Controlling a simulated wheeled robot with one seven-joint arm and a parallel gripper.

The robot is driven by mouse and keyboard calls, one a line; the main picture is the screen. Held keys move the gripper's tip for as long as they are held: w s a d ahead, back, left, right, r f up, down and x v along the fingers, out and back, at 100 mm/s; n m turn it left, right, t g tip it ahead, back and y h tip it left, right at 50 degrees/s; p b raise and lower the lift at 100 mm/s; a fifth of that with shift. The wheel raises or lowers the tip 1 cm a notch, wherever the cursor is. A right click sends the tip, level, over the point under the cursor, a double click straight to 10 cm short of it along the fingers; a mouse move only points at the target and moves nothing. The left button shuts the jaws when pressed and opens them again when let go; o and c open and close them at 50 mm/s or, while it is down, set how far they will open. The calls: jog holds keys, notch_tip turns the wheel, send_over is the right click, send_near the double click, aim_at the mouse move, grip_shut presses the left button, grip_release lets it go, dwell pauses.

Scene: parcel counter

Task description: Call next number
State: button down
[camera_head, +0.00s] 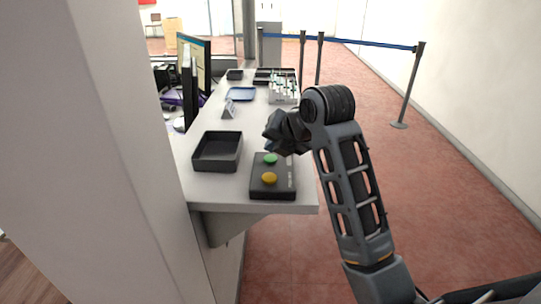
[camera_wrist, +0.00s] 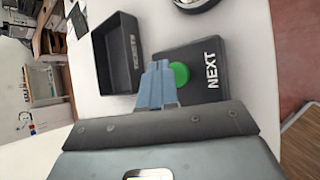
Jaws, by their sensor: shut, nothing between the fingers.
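A black button box (camera_head: 272,190) lies near the front end of the counter, with a green button (camera_head: 271,159) at its far end and a yellow button (camera_head: 269,178) nearer. In the wrist view the green button (camera_wrist: 181,73) sits beside the word NEXT on the box (camera_wrist: 205,60). My gripper (camera_wrist: 162,68) is shut and empty, its tips overlapping the left edge of the green button in that view; I cannot tell whether they touch it. In the head view my gripper (camera_head: 285,141) is just above the far end of the box. The yellow button is hidden in the wrist view.
An empty black tray (camera_head: 218,167) stands left of the box on the counter (camera_head: 225,195). Farther back are a small sign (camera_head: 229,108), a blue-rimmed tray (camera_head: 241,94) and a rack (camera_head: 283,95). A monitor (camera_head: 193,62) stands at left.

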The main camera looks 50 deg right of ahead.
aim_at(274, 160)
notch_tip(274, 160, up, 6)
jog(key=p, duration=0.5)
jog(key=shift+f, duration=0.15)
dwell(0.6)
